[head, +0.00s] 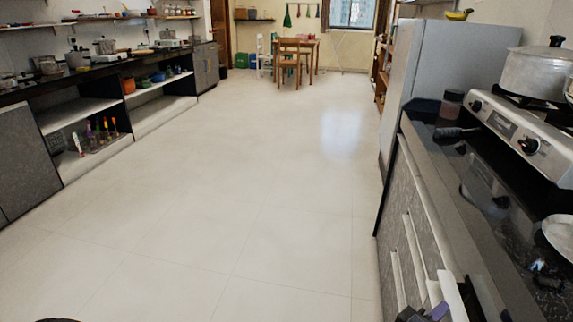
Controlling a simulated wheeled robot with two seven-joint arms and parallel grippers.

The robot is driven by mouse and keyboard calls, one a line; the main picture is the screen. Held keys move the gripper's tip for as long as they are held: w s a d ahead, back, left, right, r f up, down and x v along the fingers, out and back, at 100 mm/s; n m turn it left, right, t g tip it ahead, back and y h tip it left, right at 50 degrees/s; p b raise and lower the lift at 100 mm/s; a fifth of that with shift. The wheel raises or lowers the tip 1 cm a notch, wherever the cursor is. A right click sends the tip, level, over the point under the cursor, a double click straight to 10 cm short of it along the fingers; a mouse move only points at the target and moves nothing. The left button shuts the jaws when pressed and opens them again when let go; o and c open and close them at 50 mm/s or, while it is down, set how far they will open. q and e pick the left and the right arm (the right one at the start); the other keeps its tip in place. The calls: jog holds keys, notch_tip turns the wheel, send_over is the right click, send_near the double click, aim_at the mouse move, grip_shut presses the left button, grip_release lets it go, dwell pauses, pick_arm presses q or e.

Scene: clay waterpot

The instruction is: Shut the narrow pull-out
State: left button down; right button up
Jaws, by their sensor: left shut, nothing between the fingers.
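The fronts under the right-hand counter show at a steep angle, with long pale upright handle strips (414,250). A pale piece (451,294) stands out by the counter's near end at the bottom edge. I cannot tell whether it is part of the narrow pull-out, and how far the pull-out stands open is not clear. My left gripper (425,314), dark with a purple patch, is at the bottom edge beside these fronts. It is shut and empty, and mostly cut off by the frame. Whether it touches a front cannot be told. My right gripper is not in view.
The dark counter (480,235) carries a stove (520,130), a big pot (537,72) and a jar (451,104). A grey fridge (430,65) stands beyond. Open shelves (85,112) line the left wall. The pale floor (220,190) between is clear.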

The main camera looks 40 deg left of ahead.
pick_arm(q)
jog(key=shift+w+d, duration=0.25)
jog(key=shift+d, duration=0.15)
jog(key=shift+w+d, duration=0.1)
jog(key=shift+d, duration=0.05)
dwell(0.4)
